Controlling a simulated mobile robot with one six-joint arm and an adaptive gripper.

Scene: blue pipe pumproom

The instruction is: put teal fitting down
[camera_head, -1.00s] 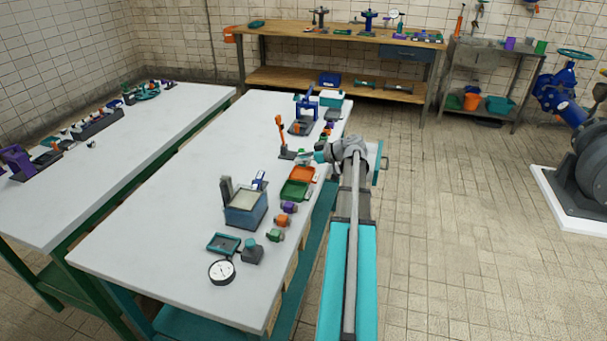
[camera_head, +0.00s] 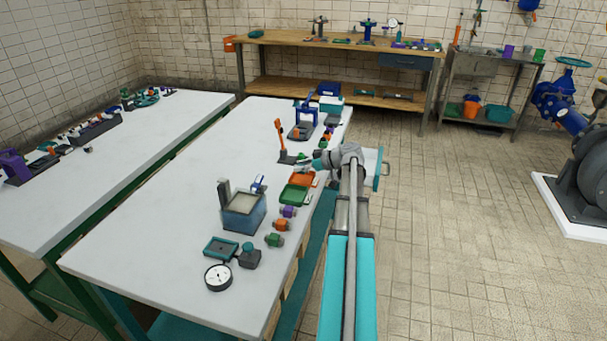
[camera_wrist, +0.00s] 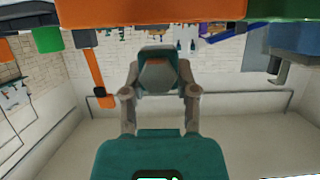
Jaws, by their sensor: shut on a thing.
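The teal fitting (camera_wrist: 158,76) is between the fingertips of my gripper (camera_wrist: 160,92) in the wrist view, with a grey hexagonal face showing. My gripper is shut on it. In the head view my gripper (camera_head: 324,162) is at the right edge of the white table, just behind an orange tray (camera_head: 309,180) and a green tray (camera_head: 291,196). The fitting shows there only as a small teal patch (camera_head: 318,164) at the gripper's tip. I cannot tell whether it touches the table.
A tool with an upright orange lever (camera_head: 280,137) stands left of my gripper. A blue box (camera_head: 243,212), several coloured fittings and a dial gauge (camera_head: 218,277) stand nearer. A blue press (camera_head: 304,118) stands farther back. The left part of the white table (camera_head: 170,205) is clear.

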